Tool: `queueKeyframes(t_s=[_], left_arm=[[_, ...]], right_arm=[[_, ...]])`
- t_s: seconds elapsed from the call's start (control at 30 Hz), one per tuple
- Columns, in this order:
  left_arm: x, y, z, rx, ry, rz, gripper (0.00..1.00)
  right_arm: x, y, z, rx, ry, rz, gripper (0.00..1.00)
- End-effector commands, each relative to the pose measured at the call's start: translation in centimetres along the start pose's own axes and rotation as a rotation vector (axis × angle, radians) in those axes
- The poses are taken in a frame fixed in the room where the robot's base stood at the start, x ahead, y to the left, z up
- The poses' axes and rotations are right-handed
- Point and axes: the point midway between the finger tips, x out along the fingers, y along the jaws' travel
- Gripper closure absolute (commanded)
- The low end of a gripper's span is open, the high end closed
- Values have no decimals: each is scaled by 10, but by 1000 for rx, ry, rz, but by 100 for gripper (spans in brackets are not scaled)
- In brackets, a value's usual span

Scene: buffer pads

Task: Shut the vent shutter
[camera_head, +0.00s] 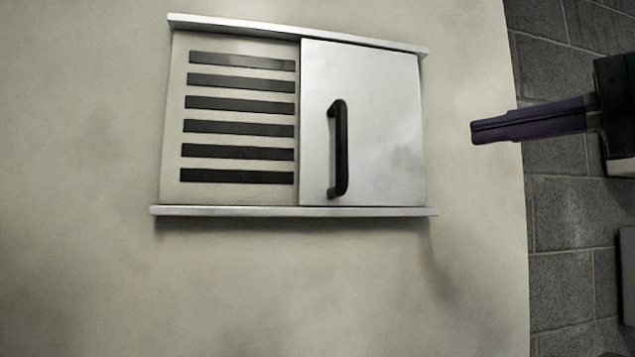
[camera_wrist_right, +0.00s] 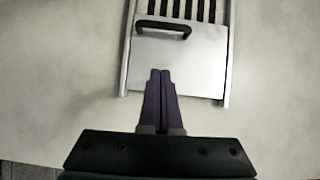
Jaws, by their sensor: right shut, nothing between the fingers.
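The vent shutter (camera_head: 381,130) is a pale metal panel with a black bar handle (camera_head: 340,148) near its left edge. It sits between two horizontal rails at the right half of the vent. The dark vent slots (camera_head: 238,128) on the left half are uncovered. My right gripper (camera_head: 474,132) is shut and empty, to the right of the shutter and apart from the handle. In the right wrist view, the closed fingers (camera_wrist_right: 160,73) point toward the shutter panel (camera_wrist_right: 185,62), with the handle (camera_wrist_right: 163,28) beyond them. My left gripper is not in view.
The vent is framed by an upper rail (camera_head: 300,33) and a lower rail (camera_head: 295,211) on a beige wall panel (camera_head: 300,290). A grey block wall (camera_head: 565,220) lies to the right, beyond the panel's edge. The space in front of the vent looks clear.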

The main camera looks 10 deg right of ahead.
Motion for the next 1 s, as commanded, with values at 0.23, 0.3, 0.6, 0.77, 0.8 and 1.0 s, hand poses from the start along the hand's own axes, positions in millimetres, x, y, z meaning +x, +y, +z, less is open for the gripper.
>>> queueKeyframes(t_s=[0.23, 0.3, 0.6, 0.77, 0.8, 1.0], left_arm=[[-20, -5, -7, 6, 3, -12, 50], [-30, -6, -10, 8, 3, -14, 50], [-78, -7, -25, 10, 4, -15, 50], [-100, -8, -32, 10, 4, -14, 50], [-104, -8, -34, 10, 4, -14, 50], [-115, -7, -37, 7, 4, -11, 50]], right_arm=[[15, -13, -1, 22, -1, -19, 100], [26, -15, 0, 19, -4, -17, 100], [92, -16, 0, 23, -3, -17, 100], [112, -14, 13, 18, -4, -11, 100], [115, -13, 17, 17, -5, -12, 100], [125, -9, 27, 17, -2, -12, 100]])
